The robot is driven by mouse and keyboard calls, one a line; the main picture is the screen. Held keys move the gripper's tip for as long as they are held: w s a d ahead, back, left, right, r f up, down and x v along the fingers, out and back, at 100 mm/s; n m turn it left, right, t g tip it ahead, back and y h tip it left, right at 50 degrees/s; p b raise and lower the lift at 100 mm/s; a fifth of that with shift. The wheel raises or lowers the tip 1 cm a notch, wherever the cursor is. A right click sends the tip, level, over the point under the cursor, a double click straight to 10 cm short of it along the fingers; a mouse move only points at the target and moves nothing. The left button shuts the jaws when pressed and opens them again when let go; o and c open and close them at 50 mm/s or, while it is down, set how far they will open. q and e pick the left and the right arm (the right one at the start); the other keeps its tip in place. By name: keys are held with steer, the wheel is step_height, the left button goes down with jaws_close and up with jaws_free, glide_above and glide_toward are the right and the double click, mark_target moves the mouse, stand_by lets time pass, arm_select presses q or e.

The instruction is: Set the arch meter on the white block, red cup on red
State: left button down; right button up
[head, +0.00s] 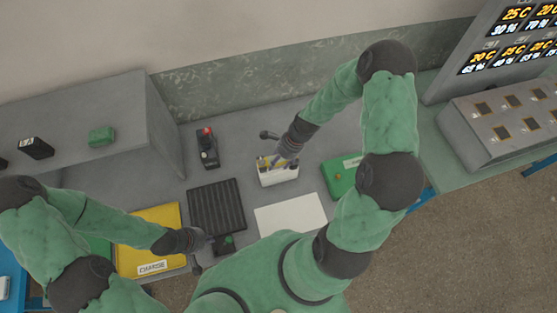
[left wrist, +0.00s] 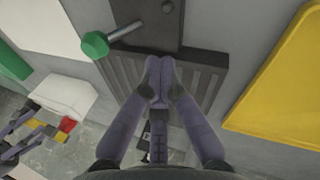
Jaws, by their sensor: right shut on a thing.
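The white block (head: 278,180) stands on the grey table, and it shows at the left of the left wrist view (left wrist: 62,92). Red (left wrist: 68,124) and yellow (left wrist: 49,130) patches show along its far edge; I cannot tell which part they belong to. My right gripper (head: 283,160) is at the top of the block, shut on the arch meter, which is mostly hidden by the fingers and small in both views. Whether the meter touches the block, I cannot tell. My left gripper (left wrist: 160,72) is shut and empty, above the front of the black ribbed mat (head: 216,205).
A yellow tray (head: 150,222) lies left of the mat and a white sheet (head: 290,217) to its right. A black device with a red top (head: 207,148) stands behind. A green box (head: 341,178) is right of the block. A grey shelf (head: 85,105) stands left.

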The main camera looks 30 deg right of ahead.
steer(key=shift+f, duration=0.15)
steer(key=o, duration=1.5)
steer(key=v, duration=1.2)
steer(key=shift+s, duration=0.1)
